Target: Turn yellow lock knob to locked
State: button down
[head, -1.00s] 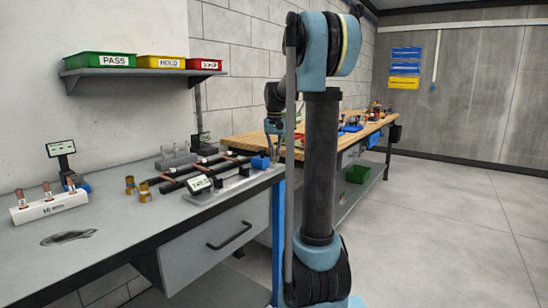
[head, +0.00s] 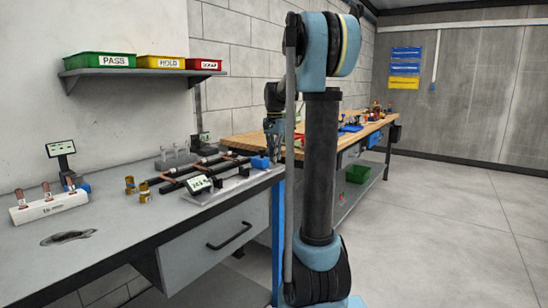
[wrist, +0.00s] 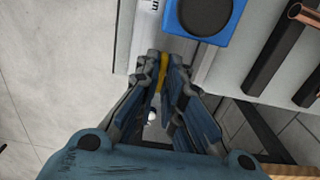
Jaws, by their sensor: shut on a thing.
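The yellow lock knob (wrist: 163,78) shows as a narrow yellow strip in the wrist view, just below a blue block with a dark round opening (wrist: 205,14). My gripper (wrist: 164,66) is shut on the knob, with one dark fingertip on each side of it. The fingers hide most of the knob, so I cannot tell its lock position. In the head view my gripper (head: 274,128) is small and partly behind my own arm, above the right end of the grey bench. The blue block (head: 261,162) sits on that end; the knob cannot be made out there.
Dark bars and copper tube (wrist: 300,12) lie at the right of the wrist view. In the head view, a small display (head: 198,184), brass fittings (head: 130,185) and a white rack (head: 48,207) stand on the grey bench (head: 140,230). A wooden bench (head: 245,143) stands behind.

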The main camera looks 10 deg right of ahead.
jog(key=shift+w, duration=0.1)
dwell(0.3)
jog(key=c, duration=1.7)
grip_release()
jog(key=shift+r, duration=0.1)
notch_tip(320, 180, up, 12)
jog(key=shift+f, duration=0.15)
jog(key=s+f+n, duration=0.2)
jog(key=s+f, duration=0.2)
jog(key=s, duration=0.3)
jog(key=s+f+n+t, duration=0.1)
jog(key=s+f, duration=0.3)
jog(key=s, duration=0.3)
jog(key=s+f+n, duration=0.2)
jog(key=s+f, duration=0.2)
jog(key=s, duration=0.3)
jog(key=s+f+n, duration=0.1)
jog(key=s+f, duration=0.4)
jog(key=f, duration=0.1)
jog(key=s+f+n, duration=0.1)
jog(key=s+f, duration=0.4)
jog(key=f, duration=0.2)
jog(key=s+f+n+t, duration=0.1)
jog(key=s+f+n, duration=0.1)
jog(key=s+f, duration=0.4)
jog(key=shift+d+f, duration=0.15)
jog(key=shift+f, duration=0.05)
